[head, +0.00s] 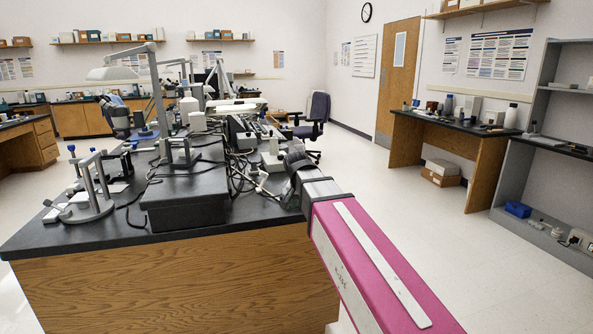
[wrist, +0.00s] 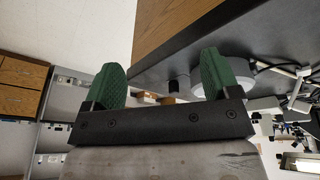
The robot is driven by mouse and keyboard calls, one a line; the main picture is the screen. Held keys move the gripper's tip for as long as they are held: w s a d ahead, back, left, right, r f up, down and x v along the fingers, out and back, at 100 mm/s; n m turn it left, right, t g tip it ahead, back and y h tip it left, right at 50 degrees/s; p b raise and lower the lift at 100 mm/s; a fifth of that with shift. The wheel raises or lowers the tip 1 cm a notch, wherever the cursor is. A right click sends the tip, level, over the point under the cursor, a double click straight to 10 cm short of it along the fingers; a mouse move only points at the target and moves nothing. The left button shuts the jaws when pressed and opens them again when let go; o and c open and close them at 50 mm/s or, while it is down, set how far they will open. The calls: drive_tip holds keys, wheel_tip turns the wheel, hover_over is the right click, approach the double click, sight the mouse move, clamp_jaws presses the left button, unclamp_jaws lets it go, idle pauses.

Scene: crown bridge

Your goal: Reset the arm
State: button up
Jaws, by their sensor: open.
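My gripper (wrist: 162,80) shows in the wrist view with its two green fingers spread wide apart. Nothing is between them. The wrist view looks tilted, with the dark edge of the lab bench (wrist: 235,35) behind the fingers. In the head view my pink and silver arm reaches forward from the lower right. Its dark end is beside the right side of the black-topped bench (head: 70,238), near cables and equipment. The fingers cannot be made out there, and I cannot tell whether the arm's end touches anything.
A dark box (head: 185,200) and a metal stand (head: 92,190) are on the bench, with cables and several instruments behind. An office chair (head: 313,125) stands beyond. A side desk (head: 450,130) and grey shelves (head: 555,130) line the right wall. Open floor lies between.

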drive_tip(key=s+d+f+n+g, duration=0.1)
drive_tip(key=s+d+f, duration=0.3)
drive_tip(key=f, duration=0.5)
drive_tip(key=s+d+f+n+g+y, duration=0.1)
drive_tip(key=s+d+f+n, duration=0.1)
drive_tip(key=s+d+f, duration=0.3)
drive_tip(key=s+d+f+n+g+y, duration=0.1)
drive_tip(key=s+d+f, duration=0.4)
drive_tip(key=f, duration=0.8)
drive_tip(key=shift+d, duration=1.05)
